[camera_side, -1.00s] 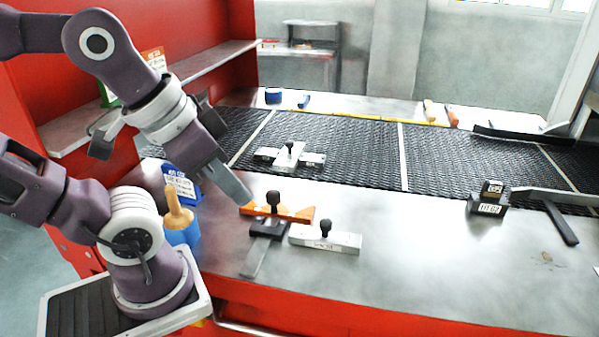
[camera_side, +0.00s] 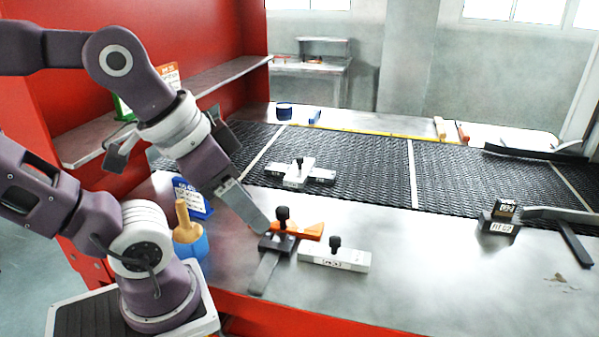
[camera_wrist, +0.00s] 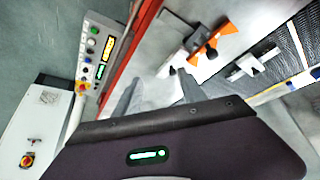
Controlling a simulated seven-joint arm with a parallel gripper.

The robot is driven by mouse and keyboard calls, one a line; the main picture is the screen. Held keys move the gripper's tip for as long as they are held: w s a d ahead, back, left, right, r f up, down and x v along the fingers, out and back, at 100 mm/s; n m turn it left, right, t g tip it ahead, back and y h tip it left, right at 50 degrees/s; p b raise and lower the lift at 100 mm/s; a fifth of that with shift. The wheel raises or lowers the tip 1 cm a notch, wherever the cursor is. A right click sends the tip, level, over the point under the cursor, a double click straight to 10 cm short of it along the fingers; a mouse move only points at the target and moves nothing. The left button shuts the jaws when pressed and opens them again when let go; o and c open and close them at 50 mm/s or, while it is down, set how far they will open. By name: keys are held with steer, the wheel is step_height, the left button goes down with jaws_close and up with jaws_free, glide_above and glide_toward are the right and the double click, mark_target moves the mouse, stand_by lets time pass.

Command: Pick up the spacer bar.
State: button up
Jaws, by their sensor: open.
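Several metal pieces with black knobs are in view, and I cannot read a label that says which is the spacer bar. A pale bar with a black knob (camera_side: 350,261) lies on the steel table; it shows in the wrist view too (camera_wrist: 163,71). Left of it is a dark T-shaped piece with a knob (camera_side: 268,268), beside an orange piece (camera_side: 309,231); the orange piece also shows in the wrist view (camera_wrist: 228,42). Another pale cross-shaped piece (camera_side: 293,180) lies on the mesh belt. My gripper (camera_side: 266,231) is open and empty, its tips by the dark and orange pieces in the side view.
A blue pot with a wooden-handled tool (camera_side: 190,246) and a blue sign (camera_side: 190,199) stand left. Dark labelled blocks (camera_side: 499,226) sit at right, near a black-handled tool (camera_side: 574,242). The table between them and the pale bar is clear.

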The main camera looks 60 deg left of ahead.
steer(key=w+a+r+n+g, duration=0.1)
steer(key=w+a+r+n, duration=0.1)
steer(key=w+r+n, duration=0.3)
steer(key=n+g, duration=0.5)
steer(key=n, duration=1.2)
glide_above(300, 157)
steer(key=d, duration=0.1)
step_height(300, 157, down, 15)
steer(key=shift+s+d+f, duration=0.1)
steer(key=shift+d, duration=0.05)
steer(key=f, duration=0.5)
steer(key=a+f, duration=0.1)
steer(key=f, duration=0.1)
steer(key=shift+f, duration=0.15)
jaws_close()
